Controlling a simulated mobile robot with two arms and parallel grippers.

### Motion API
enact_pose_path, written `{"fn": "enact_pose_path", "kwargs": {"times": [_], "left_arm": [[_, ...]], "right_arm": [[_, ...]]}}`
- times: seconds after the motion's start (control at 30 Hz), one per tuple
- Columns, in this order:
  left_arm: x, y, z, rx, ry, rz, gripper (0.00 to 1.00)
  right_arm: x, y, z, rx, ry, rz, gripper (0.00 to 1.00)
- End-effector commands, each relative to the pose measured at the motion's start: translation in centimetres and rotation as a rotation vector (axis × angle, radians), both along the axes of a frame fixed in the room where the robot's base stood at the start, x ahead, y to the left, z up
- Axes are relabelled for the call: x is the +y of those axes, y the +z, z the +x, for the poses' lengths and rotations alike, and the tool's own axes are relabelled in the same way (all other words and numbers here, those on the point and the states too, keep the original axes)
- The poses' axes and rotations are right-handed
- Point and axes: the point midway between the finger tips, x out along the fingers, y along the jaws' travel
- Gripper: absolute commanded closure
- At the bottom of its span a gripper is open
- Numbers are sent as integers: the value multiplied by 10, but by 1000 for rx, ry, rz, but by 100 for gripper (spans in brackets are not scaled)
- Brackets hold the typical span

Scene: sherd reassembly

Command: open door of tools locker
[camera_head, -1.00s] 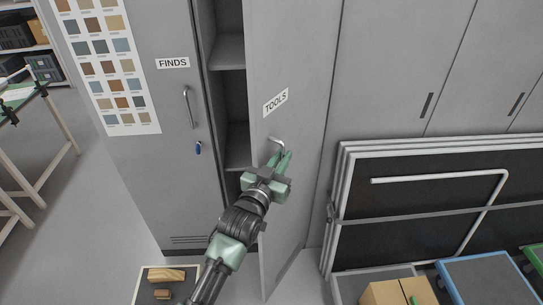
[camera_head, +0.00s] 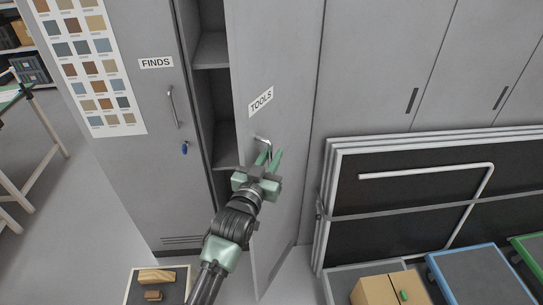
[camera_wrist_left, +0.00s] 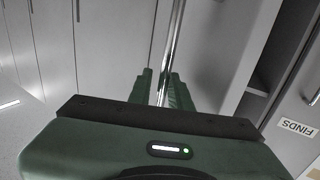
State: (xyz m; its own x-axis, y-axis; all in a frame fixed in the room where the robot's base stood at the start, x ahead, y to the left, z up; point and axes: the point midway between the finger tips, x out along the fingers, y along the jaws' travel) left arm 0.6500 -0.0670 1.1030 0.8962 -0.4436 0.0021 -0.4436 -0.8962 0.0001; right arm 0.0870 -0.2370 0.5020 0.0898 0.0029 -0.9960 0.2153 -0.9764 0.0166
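The grey tools locker door (camera_head: 285,110), labelled TOOLS, stands partly open. Its free edge is at the left, and a dark gap shows the shelves inside. A metal bar handle (camera_head: 263,139) is on its outer face. My left gripper (camera_head: 269,158) is at this handle, its green fingers close on either side of the bar. In the left wrist view the shiny bar (camera_wrist_left: 176,30) runs between the two fingers (camera_wrist_left: 161,88), which look shut on it. The lower end of the handle is hidden by the gripper. My right gripper is not in view.
The FINDS locker (camera_head: 150,100) is closed at the left. Framed boards (camera_head: 400,200) lean against the cabinets at the right. A cardboard box (camera_head: 385,290) and a blue-rimmed crate (camera_head: 480,275) are at lower right. A tray (camera_head: 180,290) with wooden pieces is at bottom left.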

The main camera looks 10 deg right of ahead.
Motion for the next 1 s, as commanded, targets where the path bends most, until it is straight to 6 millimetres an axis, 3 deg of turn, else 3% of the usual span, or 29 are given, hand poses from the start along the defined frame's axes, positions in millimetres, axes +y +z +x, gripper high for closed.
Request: {"fn": "enact_pose_path", "kwargs": {"times": [0.5,0.83,0.87,0.93,1.0], "left_arm": [[29,-2,-62,0,-1,1,81],[31,0,-68,0,-2,1,81],[31,0,-68,0,-2,1,83],[32,-5,-67,7,-1,4,100],[34,-24,-66,36,5,17,100]], "right_arm": [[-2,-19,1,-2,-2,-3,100],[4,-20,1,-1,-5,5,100],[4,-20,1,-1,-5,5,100],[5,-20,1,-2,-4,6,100],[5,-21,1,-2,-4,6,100]]}}
